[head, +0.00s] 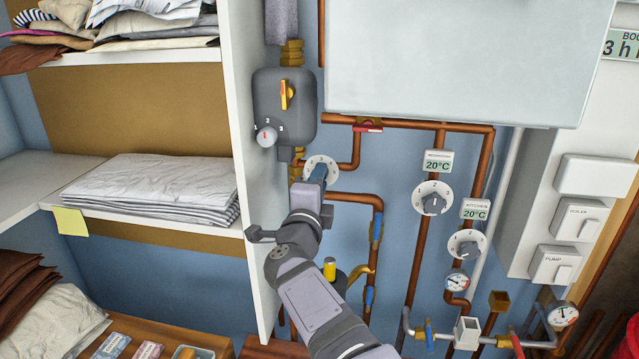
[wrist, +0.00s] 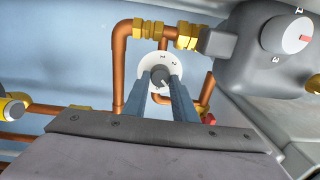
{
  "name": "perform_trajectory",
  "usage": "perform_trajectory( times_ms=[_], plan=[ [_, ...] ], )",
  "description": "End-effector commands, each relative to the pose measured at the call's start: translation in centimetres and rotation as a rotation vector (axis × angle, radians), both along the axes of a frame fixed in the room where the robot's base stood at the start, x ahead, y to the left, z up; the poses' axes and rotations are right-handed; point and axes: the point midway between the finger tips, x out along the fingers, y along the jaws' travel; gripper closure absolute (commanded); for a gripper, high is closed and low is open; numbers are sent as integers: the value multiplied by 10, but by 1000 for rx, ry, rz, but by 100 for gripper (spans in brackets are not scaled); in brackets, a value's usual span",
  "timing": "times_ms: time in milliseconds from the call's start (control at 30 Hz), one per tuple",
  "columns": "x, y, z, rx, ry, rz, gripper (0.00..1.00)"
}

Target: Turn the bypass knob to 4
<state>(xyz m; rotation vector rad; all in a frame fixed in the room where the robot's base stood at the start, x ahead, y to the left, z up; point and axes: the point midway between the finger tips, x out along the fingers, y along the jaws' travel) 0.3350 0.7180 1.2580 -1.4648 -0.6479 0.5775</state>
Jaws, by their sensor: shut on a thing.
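A small grey knob (wrist: 160,76) on a round white numbered dial (wrist: 147,64) sits on the copper pipework; I take it as the bypass knob, though I see no label. In the head view the dial (head: 331,163) is partly covered by my gripper (head: 315,178). My gripper (wrist: 161,84) is shut on the knob, one blue-grey finger on each side. In the wrist view a white pointer mark shows at the knob's lower right, between the fingers. Digits 1 and 2 are visible on the dial's upper part; its lower part is hidden by the fingers, and I see no 4.
A grey pump body (head: 285,105) with its own numbered knob (head: 266,136) is just above left. A shelf wall (head: 250,170) stands close on the left. Two other dial knobs (head: 433,203) (head: 467,244) are to the right. Copper pipes, valves and a yellow-capped part (head: 330,268) surround my arm.

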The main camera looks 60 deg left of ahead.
Motion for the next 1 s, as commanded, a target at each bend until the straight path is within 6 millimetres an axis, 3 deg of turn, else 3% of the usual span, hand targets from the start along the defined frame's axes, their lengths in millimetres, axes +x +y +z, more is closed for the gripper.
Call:
perform_trajectory(
  times_ms=[333, 367, 433, 1000],
  plan=[
    [0, 0, 0, 1, 1, 0, 98],
    [0, 0, 0, 1, 1, 0, 73],
    [0, 0, 0, 1, 1, 0, 56],
    [-9, -8, -2, 2, 1, 0, 56]
  ],
)
